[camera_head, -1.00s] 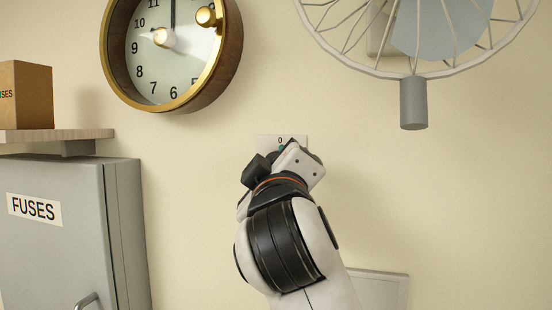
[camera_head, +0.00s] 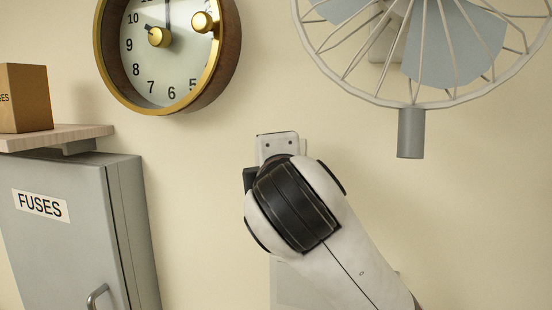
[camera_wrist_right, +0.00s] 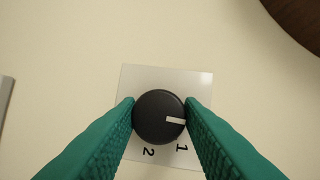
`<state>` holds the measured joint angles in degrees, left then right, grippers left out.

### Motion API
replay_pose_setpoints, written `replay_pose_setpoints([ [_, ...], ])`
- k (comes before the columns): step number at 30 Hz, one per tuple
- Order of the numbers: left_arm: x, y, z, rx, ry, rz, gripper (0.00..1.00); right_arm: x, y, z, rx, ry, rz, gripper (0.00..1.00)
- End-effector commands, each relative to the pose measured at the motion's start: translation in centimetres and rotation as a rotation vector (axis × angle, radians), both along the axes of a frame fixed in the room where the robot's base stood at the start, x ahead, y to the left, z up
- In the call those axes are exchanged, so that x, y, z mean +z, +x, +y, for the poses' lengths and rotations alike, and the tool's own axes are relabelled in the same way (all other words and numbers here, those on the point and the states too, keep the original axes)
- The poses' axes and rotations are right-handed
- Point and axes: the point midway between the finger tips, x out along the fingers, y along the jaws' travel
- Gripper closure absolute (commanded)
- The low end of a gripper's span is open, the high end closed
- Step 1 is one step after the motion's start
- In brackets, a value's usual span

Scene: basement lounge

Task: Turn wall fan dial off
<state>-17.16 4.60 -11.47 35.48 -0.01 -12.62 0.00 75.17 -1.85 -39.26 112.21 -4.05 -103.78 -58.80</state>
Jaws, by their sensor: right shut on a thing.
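The wall fan dial is a round black knob (camera_wrist_right: 155,112) with a white pointer mark, on a pale square plate (camera_wrist_right: 138,76) on the wall. In the right wrist view the pointer faces right, a little above the printed 1; a 2 shows lower left. No 0 is visible there. My right gripper (camera_wrist_right: 160,104) is shut on the knob, one green finger on each side. In the head view my right gripper (camera_head: 278,146) and wrist cover the knob and most of the plate. The wall fan (camera_head: 411,130) hangs above and to the right. My left gripper is not in view.
A round gold-rimmed clock (camera_head: 150,75) hangs at upper left. A grey fuse cabinet (camera_head: 70,255) and a shelf (camera_head: 75,134) with a cardboard box (camera_head: 25,98) stand at left. The wall around the dial is mostly bare.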

Motion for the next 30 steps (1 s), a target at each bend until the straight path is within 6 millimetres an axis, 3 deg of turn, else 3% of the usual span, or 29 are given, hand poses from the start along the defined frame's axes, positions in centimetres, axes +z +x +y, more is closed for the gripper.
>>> replay_pose_setpoints([
  [21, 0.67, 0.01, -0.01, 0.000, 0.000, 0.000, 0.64, -0.01, 0.03, 0.01, -0.001, -0.076, 0.026, 0.89],
  [22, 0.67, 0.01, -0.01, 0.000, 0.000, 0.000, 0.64, -0.01, 0.03, 0.01, -0.001, -0.076, 0.026, 0.65],
  [24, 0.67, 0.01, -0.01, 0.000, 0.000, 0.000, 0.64, -0.01, 0.03, 0.01, -0.001, -0.075, 0.025, 0.53],
  [26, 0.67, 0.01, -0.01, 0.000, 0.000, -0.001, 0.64, 0.00, 0.03, 0.01, -0.001, -0.075, 0.025, 0.44],
  [30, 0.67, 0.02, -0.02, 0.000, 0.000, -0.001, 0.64, 0.01, 0.02, 0.01, -0.001, -0.074, 0.025, 0.44],
])
